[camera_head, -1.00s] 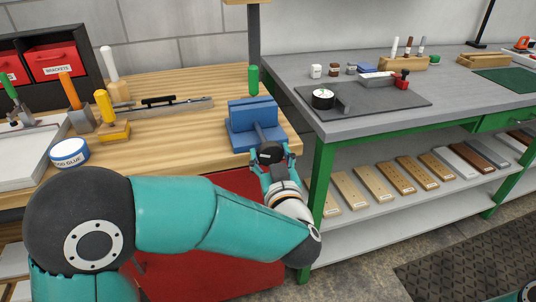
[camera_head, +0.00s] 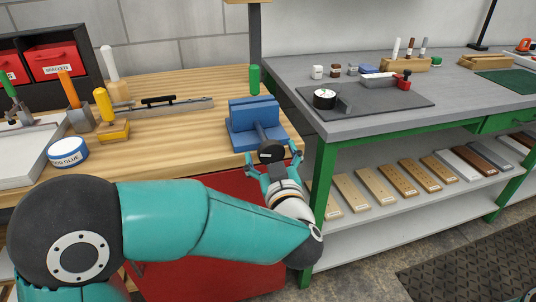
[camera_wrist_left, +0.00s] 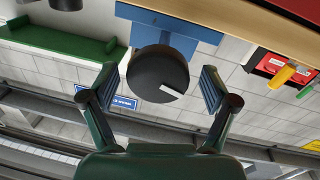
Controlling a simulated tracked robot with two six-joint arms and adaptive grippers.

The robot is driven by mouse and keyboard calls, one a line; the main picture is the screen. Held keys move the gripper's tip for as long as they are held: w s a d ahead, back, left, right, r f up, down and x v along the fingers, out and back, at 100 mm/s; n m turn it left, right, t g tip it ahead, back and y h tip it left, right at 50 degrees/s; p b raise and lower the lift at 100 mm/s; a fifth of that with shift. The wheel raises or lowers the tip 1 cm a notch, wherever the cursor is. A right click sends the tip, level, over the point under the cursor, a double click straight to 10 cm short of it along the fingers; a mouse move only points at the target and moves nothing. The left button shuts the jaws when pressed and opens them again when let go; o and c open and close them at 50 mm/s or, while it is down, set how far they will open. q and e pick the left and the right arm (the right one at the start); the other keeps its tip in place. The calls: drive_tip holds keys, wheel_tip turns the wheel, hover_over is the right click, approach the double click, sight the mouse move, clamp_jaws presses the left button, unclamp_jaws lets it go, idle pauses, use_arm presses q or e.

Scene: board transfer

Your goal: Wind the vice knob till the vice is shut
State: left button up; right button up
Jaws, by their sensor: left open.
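The blue vice (camera_head: 254,120) stands at the right front corner of the wooden bench, and a screw runs from it toward me. The dark round vice knob (camera_head: 271,152) is at the screw's near end. My left gripper (camera_head: 273,165) is open, its two fingers spread on either side of the knob. In the left wrist view the knob (camera_wrist_left: 158,78) has a pale mark on its face and sits between the fingertips (camera_wrist_left: 160,82), with clear gaps on both sides. The vice's blue body (camera_wrist_left: 168,32) shows behind it. The vice's jaw gap is too small to judge.
A green cylinder (camera_head: 254,79) stands behind the vice. A glue tub (camera_head: 68,152) and several coloured-handled tools are at left on the bench. The grey table (camera_head: 390,121) is close on the right, its green leg (camera_head: 318,200) beside my wrist.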

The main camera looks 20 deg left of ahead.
use_arm(q)
drive_tip(key=shift+s+d, duration=0.3)
drive_tip(key=shift+s, duration=0.15)
drive_tip(key=v, duration=1.1)
drive_tip(key=shift+a+f, duration=0.1)
drive_tip(key=shift+a, duration=0.05)
